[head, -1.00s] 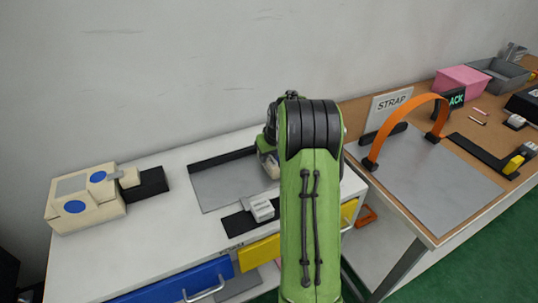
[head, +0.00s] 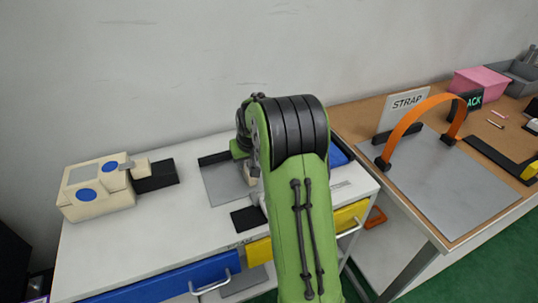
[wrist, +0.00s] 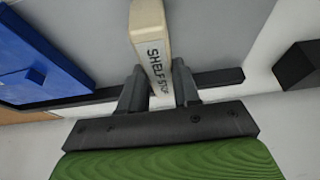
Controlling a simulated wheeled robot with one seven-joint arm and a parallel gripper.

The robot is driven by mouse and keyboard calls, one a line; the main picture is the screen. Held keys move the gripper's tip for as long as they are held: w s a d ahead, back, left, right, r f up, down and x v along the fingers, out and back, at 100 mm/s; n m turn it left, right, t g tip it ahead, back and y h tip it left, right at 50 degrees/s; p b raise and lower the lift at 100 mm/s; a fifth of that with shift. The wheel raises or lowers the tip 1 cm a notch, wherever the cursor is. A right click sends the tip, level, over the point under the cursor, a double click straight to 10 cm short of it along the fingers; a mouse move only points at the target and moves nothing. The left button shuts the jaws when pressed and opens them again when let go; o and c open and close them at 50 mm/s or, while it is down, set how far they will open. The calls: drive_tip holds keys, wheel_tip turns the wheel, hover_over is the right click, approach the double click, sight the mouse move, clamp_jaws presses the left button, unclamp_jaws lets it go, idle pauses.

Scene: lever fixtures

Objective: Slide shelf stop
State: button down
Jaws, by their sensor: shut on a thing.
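The shelf stop is a cream bar with a "SHELF STOP" label (wrist: 158,50), seen in the wrist view. My gripper (wrist: 160,88) is shut on it, with one dark finger on each side near the label. A dark rail (wrist: 222,77) runs crosswise by the fingers, over a grey plate (wrist: 215,35). In the head view my green arm hides most of the gripper and stop. The grey plate (head: 222,185) with its dark back rail (head: 213,158) shows left of the arm.
A blue panel (wrist: 40,55) lies beside the stop; its edge shows right of my arm (head: 338,155). A cream box with blue discs (head: 95,195) stands at left. Blue (head: 180,283) and yellow (head: 258,251) drawers are below. An orange strap (head: 415,120) arches on the right table.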

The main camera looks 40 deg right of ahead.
drive_tip(key=w+a, duration=0.1)
drive_tip(key=a, duration=0.2)
drive_tip(key=w+a, duration=0.1)
drive_tip(key=a, duration=0.3)
drive_tip(key=w+a, duration=0.1)
drive_tip(key=a, duration=0.3)
drive_tip(key=shift+w+a+p, duration=0.15)
drive_tip(key=shift+a+p, duration=0.05)
drive_tip(key=shift+p, duration=0.1)
drive_tip(key=c, duration=0.8)
unclamp_jaws()
drive_tip(key=shift+a, duration=0.15)
drive_tip(key=shift+r, duration=0.25)
drive_tip(key=p+v, duration=0.4)
drive_tip(key=v, duration=1.1)
drive_tip(key=shift+s, duration=0.2)
drive_tip(key=shift+r, duration=0.15)
